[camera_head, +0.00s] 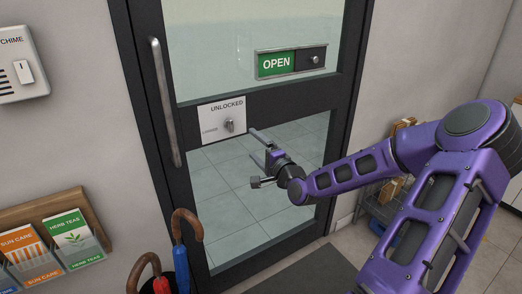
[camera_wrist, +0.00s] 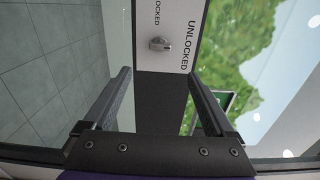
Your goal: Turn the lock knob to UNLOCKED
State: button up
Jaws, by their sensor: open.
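The lock knob (camera_head: 229,126) is a small metal knob on a white lock plate (camera_head: 211,110) on the door's dark middle rail. UNLOCKED is printed above the knob and LOCKED to its left. In the wrist view the knob (camera_wrist: 159,44) is elongated along the direction of the UNLOCKED label (camera_wrist: 190,45), which lies to its right there. The knob appears to point toward UNLOCKED. My gripper (camera_head: 252,157) is open and empty, to the right of and below the knob in the head view. In the wrist view the knob lies beyond the gap between the fingers (camera_wrist: 160,75), apart from both.
A green OPEN sign slider (camera_head: 290,62) is above right on the door. A vertical door handle (camera_head: 166,102) stands left of the plate. Umbrellas (camera_head: 181,250) and a leaflet rack (camera_head: 50,240) are at lower left. A chime box (camera_head: 20,65) hangs on the left wall.

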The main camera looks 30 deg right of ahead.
jog(key=shift+s, duration=1.55)
